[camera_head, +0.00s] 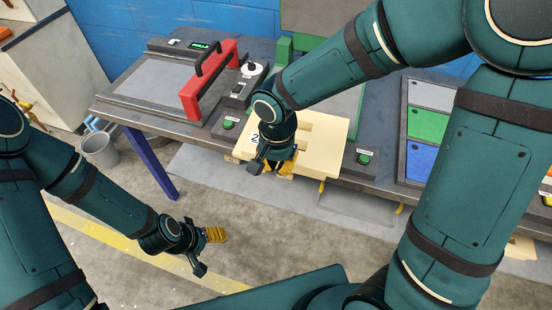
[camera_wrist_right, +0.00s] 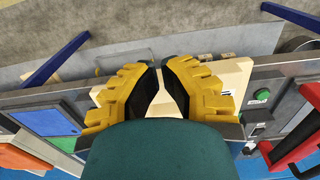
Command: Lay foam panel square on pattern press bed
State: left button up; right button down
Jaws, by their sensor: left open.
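The cream foam panel (camera_head: 318,160) lies at the front edge of the bench, over part of the green press bed (camera_head: 345,105). It has a cut-out, and a dark number shows at its left. My right gripper (camera_head: 281,168) is at the panel's front edge, partly hidden by its wrist. In the right wrist view, its yellow fingers (camera_wrist_right: 161,70) lean close together at the tips, with the panel (camera_wrist_right: 235,75) behind and between them. Whether they pinch it is unclear. My left gripper (camera_head: 214,236) is open and empty above the floor, away from the bench.
A red-handled press (camera_head: 208,85) stands left on the bench. Green buttons (camera_head: 228,124) and (camera_head: 364,159) flank the panel. Colored trays (camera_head: 428,125) lie right. A grey bucket (camera_head: 99,149) stands on the floor. My right arm hides part of the bed.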

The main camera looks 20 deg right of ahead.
pick_arm(q)
jog(key=shift+w+f+b, duration=0.25)
jog(key=shift+f+b, duration=0.55)
jog(key=shift+f, duration=0.2)
pick_arm(e)
jog(key=w+d+f, duration=0.2)
jog(key=w+f, duration=0.1)
jog(key=f, duration=0.5)
jog(key=shift+w+d, duration=0.15)
jog(key=shift+w, duration=0.05)
jog(key=shift+w+r, duration=0.1)
